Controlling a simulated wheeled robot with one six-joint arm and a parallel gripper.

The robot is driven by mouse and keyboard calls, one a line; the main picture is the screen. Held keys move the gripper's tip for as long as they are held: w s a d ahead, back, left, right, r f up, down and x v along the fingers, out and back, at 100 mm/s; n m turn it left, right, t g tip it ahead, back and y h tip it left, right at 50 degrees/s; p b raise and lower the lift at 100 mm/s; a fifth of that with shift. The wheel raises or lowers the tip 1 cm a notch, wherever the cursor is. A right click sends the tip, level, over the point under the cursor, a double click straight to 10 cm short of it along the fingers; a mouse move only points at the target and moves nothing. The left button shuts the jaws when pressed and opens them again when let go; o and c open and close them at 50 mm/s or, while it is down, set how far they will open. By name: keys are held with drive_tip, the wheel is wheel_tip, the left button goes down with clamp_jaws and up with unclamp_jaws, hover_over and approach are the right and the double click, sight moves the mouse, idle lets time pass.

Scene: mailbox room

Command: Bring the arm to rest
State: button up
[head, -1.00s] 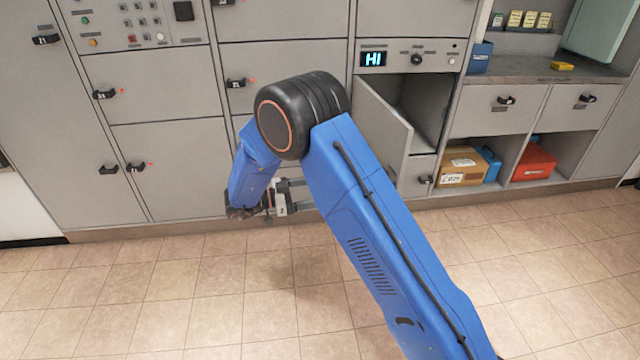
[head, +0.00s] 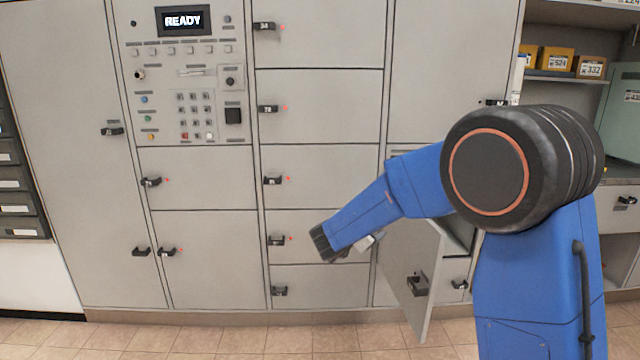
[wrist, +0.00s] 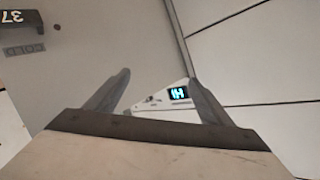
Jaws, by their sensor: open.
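My blue arm (head: 535,290) rises at the right of the head view. It bends at a big black joint, and its forearm reaches left and down in front of the lockers. My gripper (wrist: 162,82) shows two grey fingers spread apart in the wrist view, with no object seen between their tips. In the head view only a small pale part of the gripper (head: 366,242) shows behind the dark wrist end. An open grey locker door (head: 405,262) stands just right of it. I cannot tell whether they touch.
A locker wall fills the left and middle, with a keypad panel (head: 188,75) whose screen reads READY. Tiled floor (head: 240,338) lies in front.

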drive_tip(key=s+r+n+t+y, duration=0.2)
drive_tip(key=s+r+n+y, duration=0.3)
drive_tip(key=r+y, duration=0.3)
drive_tip(key=s+r+n+g+y, duration=0.2)
drive_tip(key=s+r+n, duration=0.1)
drive_tip(key=s, duration=0.7)
drive_tip(key=s+d+f+n+g, duration=0.1)
drive_tip(key=s+d+f, duration=0.3)
drive_tip(key=s, duration=0.8)
drive_tip(key=s+d+f+n+g+h, duration=0.1)
drive_tip(key=s+d+f+g, duration=0.3)
drive_tip(key=s, duration=0.8)
drive_tip(key=s+d+f+n+g+h, duration=0.1)
drive_tip(key=s+d+f, duration=0.3)
drive_tip(key=s, duration=0.8)
drive_tip(key=shift+d+n+g, duration=0.6)
drive_tip(key=shift+d+g, duration=0.25)
drive_tip(key=shift+g, duration=0.05)
drive_tip(key=shift+w+d, duration=0.1)
drive_tip(key=shift+w, duration=0.05)
